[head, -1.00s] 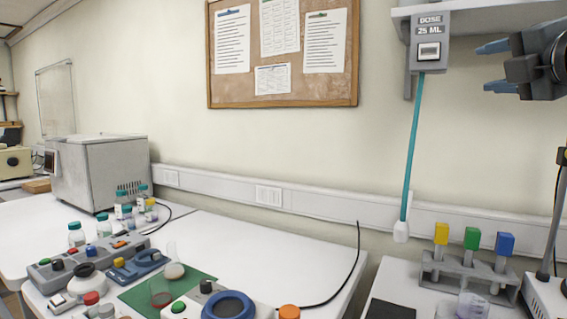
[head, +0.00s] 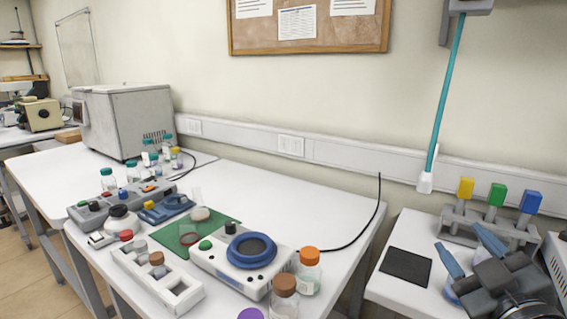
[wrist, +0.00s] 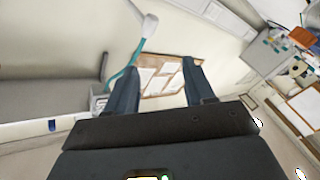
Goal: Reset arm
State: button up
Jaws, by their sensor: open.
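My gripper (head: 470,250) is at the lower right of the head view, over the right-hand table. Its two blue fingers are spread apart with nothing between them. In the wrist view my gripper (wrist: 155,90) also shows its two fingers wide apart and empty. Beyond them hang the pinboard (wrist: 163,75) and the teal dosing hose (wrist: 122,77). Part of the right table and what stands on it is hidden behind my gripper.
A rack (head: 462,228) with yellow, green and blue-topped items stands behind my gripper. A black pad (head: 406,266) lies to its left. The left table holds a device with a blue ring (head: 251,251), orange-capped (head: 309,272) and brown-capped (head: 284,300) jars, and a white rack (head: 177,300).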

jog(key=s+a+f+m+g, duration=0.1)
jog(key=s+a+f+m, duration=0.2)
jog(key=s+f, duration=0.55)
jog(key=s+a+f+m+g, duration=0.1)
jog(key=s+a+f+m, duration=0.3)
jog(key=s, duration=0.7)
jog(key=s+d+f+g, duration=0.1)
jog(key=s+g, duration=0.1)
jog(key=s, duration=1.6)
jog(key=shift+s+d+f+y, duration=0.25)
jog(key=shift+s+d+y, duration=0.05)
jog(key=shift+s, duration=0.1)
